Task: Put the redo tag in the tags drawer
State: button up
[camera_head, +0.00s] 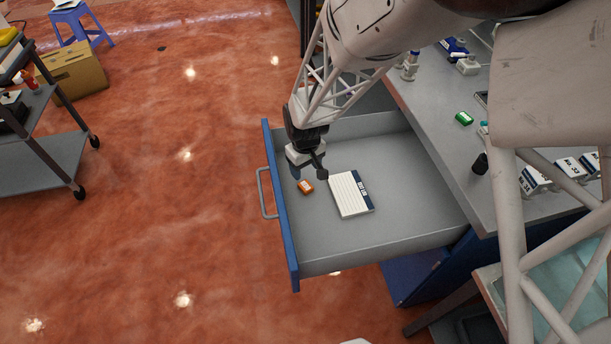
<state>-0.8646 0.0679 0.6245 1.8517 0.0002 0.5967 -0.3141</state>
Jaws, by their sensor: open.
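A drawer (410,215) with a grey inside and a blue front is pulled far out of the workbench. A small orange piece (305,187), which may be the redo tag, appears to lie on the drawer floor near its front; its lettering is too small to read. My gripper (309,175) is open over the front part of the drawer. Its fingertips are just above and behind the orange piece in the picture, with nothing seen between them. Whether a finger touches the piece cannot be told.
A white lined card or pad (348,196) with a dark blue band lies in the drawer beside the orange piece. The grey workbench top (440,120) holds a green item (464,118), bottles and several boxes. A cart (45,150) stands far left. The drawer's right part is clear.

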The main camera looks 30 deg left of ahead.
jog(key=shift+r, duration=2.1)
jog(key=w+d+r+m, duration=0.1)
jog(key=d+r+m, duration=0.1)
jog(key=d+r, duration=0.65)
jog(key=w+d+r+m+t, duration=0.15)
jog(key=d+r, duration=0.35)
jog(key=d, duration=0.6)
jog(key=w+d+r+m, duration=0.1)
jog(key=d+r+m, duration=0.2)
jog(key=d+r, duration=0.45)
jog(key=s+d+r+m, duration=0.3)
jog(key=s+d, duration=0.5)
jog(key=d, duration=0.4)
jog(key=s+d+r+m+t, duration=0.1)
jog(key=s+d+r+m, duration=0.2)
jog(key=s+d, duration=0.6)
jog(key=d+m, duration=0.1)
jog(key=d, duration=0.2)
jog(key=shift+s+r, duration=0.15)
jog(key=shift+s, duration=0.05)
